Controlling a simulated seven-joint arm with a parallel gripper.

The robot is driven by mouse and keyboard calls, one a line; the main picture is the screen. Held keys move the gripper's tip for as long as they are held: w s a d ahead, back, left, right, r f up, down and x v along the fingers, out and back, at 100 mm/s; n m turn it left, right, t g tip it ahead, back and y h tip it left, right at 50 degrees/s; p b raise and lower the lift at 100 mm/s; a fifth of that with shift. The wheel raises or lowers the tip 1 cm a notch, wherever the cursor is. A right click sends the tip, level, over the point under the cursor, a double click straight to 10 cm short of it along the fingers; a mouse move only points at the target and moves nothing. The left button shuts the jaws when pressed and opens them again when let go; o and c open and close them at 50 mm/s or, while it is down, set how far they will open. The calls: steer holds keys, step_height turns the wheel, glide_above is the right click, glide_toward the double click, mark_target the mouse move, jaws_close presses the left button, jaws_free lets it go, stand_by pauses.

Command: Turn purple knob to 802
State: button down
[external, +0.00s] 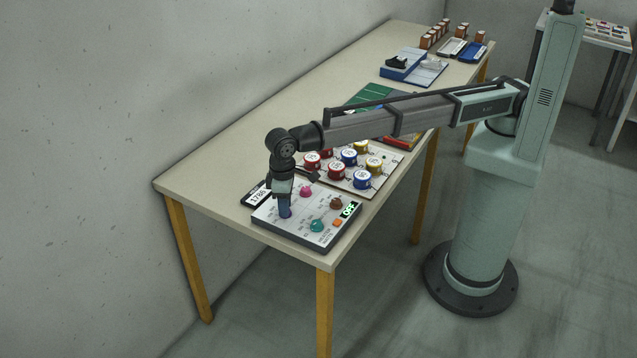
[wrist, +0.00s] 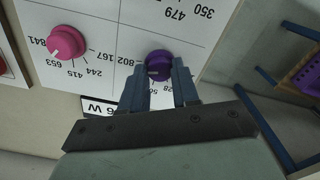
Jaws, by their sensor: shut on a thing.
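The purple knob (wrist: 158,64) sits on a white panel (wrist: 110,14) with printed numbers around it. The number 802 is printed just left of the knob in the wrist view. My gripper (wrist: 158,78) is shut on the purple knob, with one finger on each side of it. In the external view my gripper (external: 284,210) points straight down at the left part of the panel box (external: 290,232) and hides the knob. The direction of the knob's pointer is hard to make out.
A pink knob (wrist: 66,41) stands nearby on the panel. The box also carries a teal knob (external: 317,226), a brown knob (external: 336,203) and an orange button (external: 337,223). Several red, blue and yellow round pieces stand on a board (external: 388,159) behind.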

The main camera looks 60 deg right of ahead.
steer(key=c, duration=0.8)
jaws_free()
steer(key=shift+r, duration=0.1)
step_height(320, 180, up, 14)
steer(key=shift+f, duration=0.2)
